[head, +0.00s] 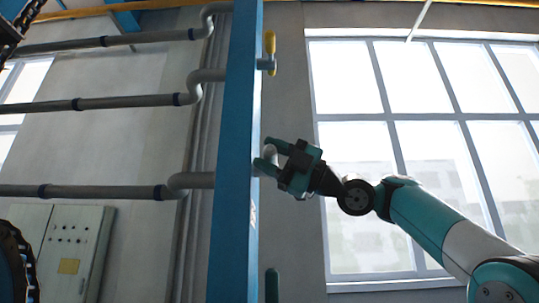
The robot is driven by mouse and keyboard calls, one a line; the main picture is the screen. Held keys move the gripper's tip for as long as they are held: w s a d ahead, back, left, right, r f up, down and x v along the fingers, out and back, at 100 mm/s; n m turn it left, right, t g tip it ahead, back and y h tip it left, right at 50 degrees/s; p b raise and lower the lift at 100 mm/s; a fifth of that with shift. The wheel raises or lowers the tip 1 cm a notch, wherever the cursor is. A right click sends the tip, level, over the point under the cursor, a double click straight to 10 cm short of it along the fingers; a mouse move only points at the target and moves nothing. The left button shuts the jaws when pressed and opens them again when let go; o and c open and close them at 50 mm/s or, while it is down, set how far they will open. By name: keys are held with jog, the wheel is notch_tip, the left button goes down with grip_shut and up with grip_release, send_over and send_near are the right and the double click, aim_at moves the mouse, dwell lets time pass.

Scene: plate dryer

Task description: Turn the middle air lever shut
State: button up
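The blue upright post (236,150) carries air fittings along its right edge. A yellow lever (270,43) points upward on the top fitting. A dark green lever-like piece (271,286) stands at the bottom, cut off by the picture edge. My gripper (267,154) is at the middle fitting, close to the post's right edge. Its teal fingers are spread, one above and one below a small grey rounded part (271,153) of that fitting. I cannot make out the middle lever itself behind the fingers, nor whether they touch anything.
Grey pipes (120,103) run in from the left and bend behind the post. A grey control cabinet (78,250) stands at the lower left. A large window (440,85) fills the right side.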

jog(key=shift+o, duration=1)
jog(key=b+v, duration=0.8)
jog(key=v, duration=0.9)
jog(key=shift+d, duration=0.2)
jog(key=shift+f, duration=0.1)
